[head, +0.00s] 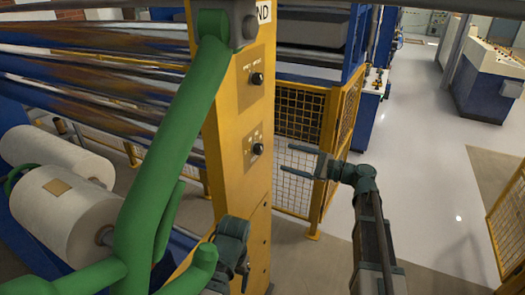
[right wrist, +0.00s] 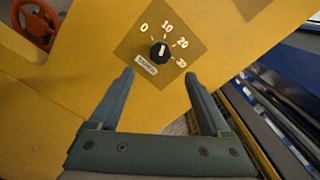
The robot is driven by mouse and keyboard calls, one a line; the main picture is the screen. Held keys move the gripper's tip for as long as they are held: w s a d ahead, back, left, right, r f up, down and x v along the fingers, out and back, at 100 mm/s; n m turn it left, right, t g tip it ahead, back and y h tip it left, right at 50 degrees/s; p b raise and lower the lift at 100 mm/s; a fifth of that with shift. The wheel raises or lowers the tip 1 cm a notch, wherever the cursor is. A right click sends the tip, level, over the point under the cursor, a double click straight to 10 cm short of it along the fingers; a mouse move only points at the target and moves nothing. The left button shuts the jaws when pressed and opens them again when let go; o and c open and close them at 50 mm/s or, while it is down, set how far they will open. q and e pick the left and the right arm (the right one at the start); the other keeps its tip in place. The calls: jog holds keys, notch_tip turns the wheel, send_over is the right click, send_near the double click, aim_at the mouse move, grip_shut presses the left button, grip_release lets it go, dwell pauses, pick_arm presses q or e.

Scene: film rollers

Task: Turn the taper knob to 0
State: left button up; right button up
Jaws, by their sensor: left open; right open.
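A black knob with a white pointer mark (right wrist: 159,52) sits on a brown dial plate (right wrist: 138,52) marked 0, 10, 20 and 30. Its pointer aims roughly up, near the 10; its small label is too blurred to read. In the head view two black knobs show on the yellow column, an upper one (head: 257,78) and a lower one (head: 257,149). My right gripper (head: 287,159) is open and empty, level with the lower knob and apart from it. Its fingers (right wrist: 160,82) point toward the dial in the right wrist view. My left gripper (head: 245,270) is open, low by the column and partly hidden.
The yellow column (head: 230,140) stands in the middle. White film rolls (head: 65,205) and shiny film strands (head: 90,70) are at the left. A yellow mesh fence (head: 300,115) stands behind the right gripper.

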aim_at(262, 150)
jog(key=x, duration=1)
jog(key=shift+w+a, duration=0.2)
jog(key=shift+a, duration=0.1)
grip_shut()
jog(key=shift+n, duration=0.4)
jog(key=n, duration=0.8)
jog(key=shift+f+n, duration=0.1)
jog(key=shift+n, duration=0.6)
